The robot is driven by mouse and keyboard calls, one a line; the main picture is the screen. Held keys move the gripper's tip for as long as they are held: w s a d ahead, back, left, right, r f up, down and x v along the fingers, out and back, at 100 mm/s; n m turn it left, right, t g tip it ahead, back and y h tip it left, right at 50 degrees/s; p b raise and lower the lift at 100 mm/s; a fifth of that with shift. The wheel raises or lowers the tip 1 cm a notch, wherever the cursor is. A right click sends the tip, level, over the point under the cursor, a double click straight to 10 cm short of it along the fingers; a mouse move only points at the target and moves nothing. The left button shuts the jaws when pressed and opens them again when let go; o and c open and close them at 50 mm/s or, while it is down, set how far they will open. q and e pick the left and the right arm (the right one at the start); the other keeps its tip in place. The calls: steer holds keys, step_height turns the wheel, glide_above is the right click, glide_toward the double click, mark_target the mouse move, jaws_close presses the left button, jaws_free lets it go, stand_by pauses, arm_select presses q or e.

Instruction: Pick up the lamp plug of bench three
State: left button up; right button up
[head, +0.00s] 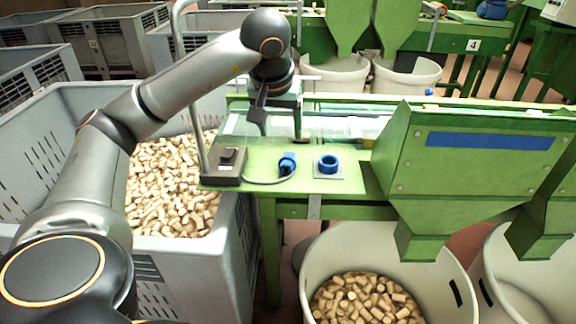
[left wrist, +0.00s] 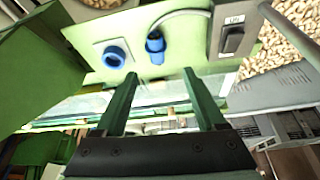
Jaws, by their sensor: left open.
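The blue lamp plug (head: 288,164) lies on the green bench top, on the end of a grey cable; it also shows in the left wrist view (left wrist: 155,47). To its right, apart from it, is a blue round socket (head: 328,164) on a pale square plate. The cable runs to a dark switch box (head: 226,165) on the left. My left gripper (head: 279,125) is open and empty above the far part of the bench, beyond the plug. In the left wrist view its fingertips (left wrist: 160,73) spread either side of the plug's line, with the plug past them. My right gripper is out of view.
A thin upright pole (head: 194,90) rises beside the switch box. A grey crate (head: 232,255) of corks stands left of the bench. A green hopper (head: 470,165) stands right, above a white bin (head: 315,245) of corks. A bench marked 4 (head: 473,45) is behind.

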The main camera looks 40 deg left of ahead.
arm_select(q)
glide_above(288, 157)
steer(key=s, duration=0.2)
step_height(288, 157, down, 6)
steer(key=shift+d+r+b, duration=0.1)
steer(key=shift+r+b, duration=0.15)
steer(key=shift+b, duration=0.15)
steer(key=shift+w+d+b+x, duration=0.1)
steer(key=shift+w+b+x, duration=0.1)
steer(key=shift+x, duration=1.35)
steer(key=shift+w+d+b+x, duration=0.1)
steer(key=shift+w+x, duration=0.1)
steer(key=shift+x, duration=1.3)
steer(key=shift+r, duration=0.1)
jaws_close()
